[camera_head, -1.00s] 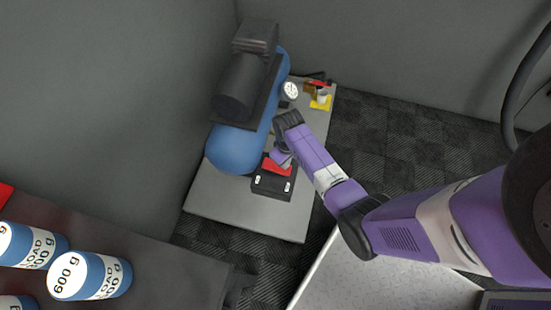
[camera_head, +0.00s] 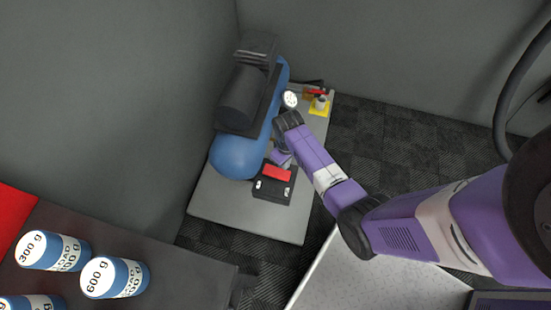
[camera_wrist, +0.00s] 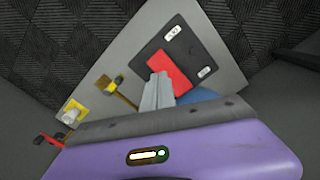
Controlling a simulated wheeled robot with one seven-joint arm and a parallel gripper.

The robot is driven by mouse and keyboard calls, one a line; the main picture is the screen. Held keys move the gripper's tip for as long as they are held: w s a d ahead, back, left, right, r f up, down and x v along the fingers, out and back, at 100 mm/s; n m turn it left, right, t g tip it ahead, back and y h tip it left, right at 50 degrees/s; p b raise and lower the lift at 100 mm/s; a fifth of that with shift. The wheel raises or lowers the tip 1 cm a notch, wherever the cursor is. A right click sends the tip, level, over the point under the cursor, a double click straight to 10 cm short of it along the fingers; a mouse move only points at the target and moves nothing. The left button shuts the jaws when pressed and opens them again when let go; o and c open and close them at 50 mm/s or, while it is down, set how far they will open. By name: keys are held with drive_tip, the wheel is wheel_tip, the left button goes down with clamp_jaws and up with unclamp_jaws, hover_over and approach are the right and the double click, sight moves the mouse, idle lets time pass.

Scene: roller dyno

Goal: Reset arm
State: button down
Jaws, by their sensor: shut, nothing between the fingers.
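My purple arm reaches in from the right in the head view, with its wrist over the grey platform (camera_head: 240,220), beside the blue air compressor (camera_head: 240,155). My gripper (camera_wrist: 157,88) shows in the wrist view as grey fingers closed together with nothing between them. The fingertips appear over the edge of a red rocker (camera_wrist: 169,68) on a black switch box (camera_wrist: 182,52). I cannot tell whether they touch it. In the head view the red rocker (camera_head: 277,174) sits at the top of the box (camera_head: 272,190), and the fingers are largely hidden by my wrist.
A round gauge (camera_head: 290,99), a yellow-based fitting (camera_head: 319,106) and a red-handled valve (camera_head: 314,91) stand behind my wrist. Several blue-and-white weights, including one marked 600 g (camera_head: 115,278), are on the dark bench (camera_head: 190,275) at lower left. Dark floor (camera_head: 380,140) lies right of the platform.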

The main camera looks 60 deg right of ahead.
idle(0.4)
drive_tip(key=w+d+r+m+t+h, duration=0.1)
drive_tip(key=w+d+r+t, duration=0.1)
drive_tip(key=w, duration=0.2)
drive_tip(key=w+d+r+t+h, duration=0.1)
drive_tip(key=w+d+r+t, duration=0.1)
drive_tip(key=w+r, duration=0.15)
wheel_tip(320, 180, up, 7)
drive_tip(key=w+a+t+h+p, duration=0.1)
drive_tip(key=a+t+h, duration=0.1)
drive_tip(key=a+t, duration=0.15)
drive_tip(key=s+a+r+n+t+y+p, duration=0.1)
drive_tip(key=s+a+r+t+p, duration=0.1)
drive_tip(key=s+a+r, duration=0.4)
drive_tip(key=s+a+r+n+t+y+p, duration=0.1)
drive_tip(key=s+a+r+t+p, duration=0.2)
drive_tip(key=s+a+r, duration=0.4)
drive_tip(key=s+a+r+n+t+y+p, duration=0.1)
drive_tip(key=s+a+r, duration=0.5)
drive_tip(key=s+r, duration=0.8)
wheel_tip(320, 180, up, 8)
drive_tip(key=shift+a+f+t+y+p, duration=0.15)
drive_tip(key=shift+t+y+p, duration=0.45)
drive_tip(key=shift+p, duration=0.5)
